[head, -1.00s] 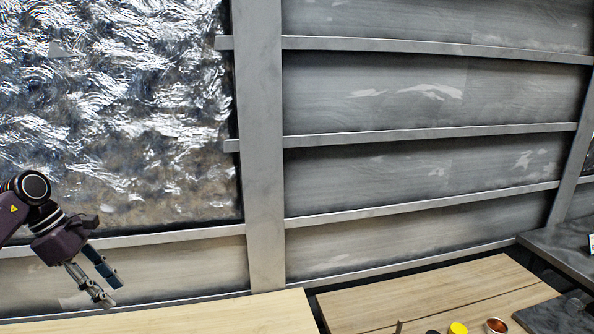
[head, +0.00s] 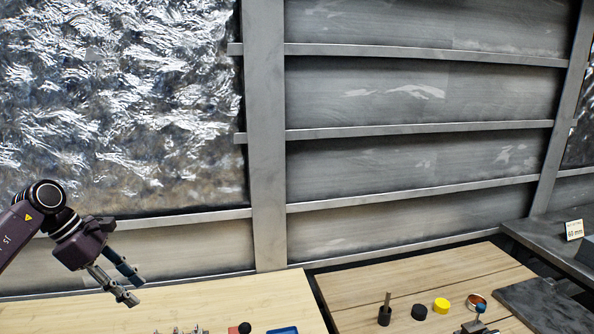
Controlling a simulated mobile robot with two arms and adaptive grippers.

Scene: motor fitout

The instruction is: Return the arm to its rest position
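My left arm comes in from the left edge. Its gripper (head: 134,291) hangs in front of the wall, pointing down and to the right. The two fingers are apart with a gap between them, and nothing shows in that gap. The gripper is at the far left of the light wooden table top, and I cannot tell its height above it. My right arm and gripper are out of view.
A wooden table (head: 230,288) holds small parts and a blue tray (head: 282,330) at the bottom edge. A second table (head: 375,281) holds a black cylinder (head: 419,312), a yellow cylinder (head: 441,305) and a copper ring (head: 476,301). A grey panelled wall (head: 420,155) stands behind.

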